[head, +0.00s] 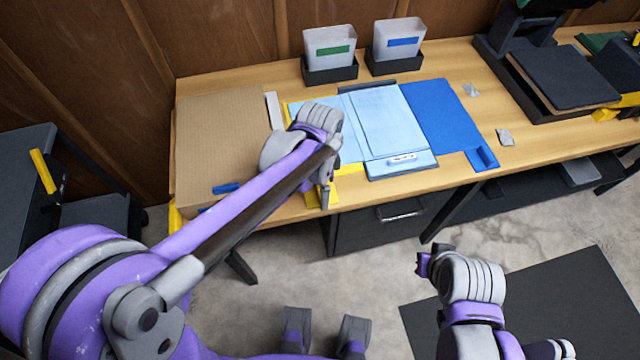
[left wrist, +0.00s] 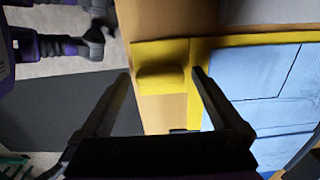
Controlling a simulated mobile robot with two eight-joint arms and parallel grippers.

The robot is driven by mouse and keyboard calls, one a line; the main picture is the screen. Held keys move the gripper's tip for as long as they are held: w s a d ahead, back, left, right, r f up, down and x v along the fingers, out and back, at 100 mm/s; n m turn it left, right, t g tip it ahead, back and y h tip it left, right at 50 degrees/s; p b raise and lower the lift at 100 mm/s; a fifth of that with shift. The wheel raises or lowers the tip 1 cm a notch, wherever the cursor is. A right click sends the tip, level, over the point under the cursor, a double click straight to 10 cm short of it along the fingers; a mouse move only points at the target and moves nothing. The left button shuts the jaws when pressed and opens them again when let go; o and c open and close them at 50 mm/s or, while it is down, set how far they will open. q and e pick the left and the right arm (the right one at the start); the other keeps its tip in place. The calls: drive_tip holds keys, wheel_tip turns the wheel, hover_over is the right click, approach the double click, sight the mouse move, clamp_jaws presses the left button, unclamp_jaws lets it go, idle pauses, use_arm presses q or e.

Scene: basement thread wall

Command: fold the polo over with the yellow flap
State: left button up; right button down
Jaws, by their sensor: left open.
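The light blue polo (head: 388,118) lies flat on the folding board in the middle of the table, its left part spread over the yellow flap (head: 350,169). Most of that flap is hidden under cloth and my left arm. My left gripper (head: 326,192) is at the flap's front edge. In the left wrist view the open fingers (left wrist: 162,76) stand on either side of the flap's yellow tab (left wrist: 160,79); I cannot tell whether they touch it. The blue flap (head: 440,113) lies flat and bare on the right. My right gripper (head: 424,263) hangs over the floor, its jaws unclear.
A brown ribbed panel (head: 222,140) covers the table's left end. Two bins, one with a green label (head: 330,50) and one with a blue label (head: 399,42), stand at the back. A dark press-like machine (head: 565,72) is at right. Small clear packets lie right of the blue flap.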

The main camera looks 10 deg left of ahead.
use_arm(q)
clamp_jaws()
idle(0.5)
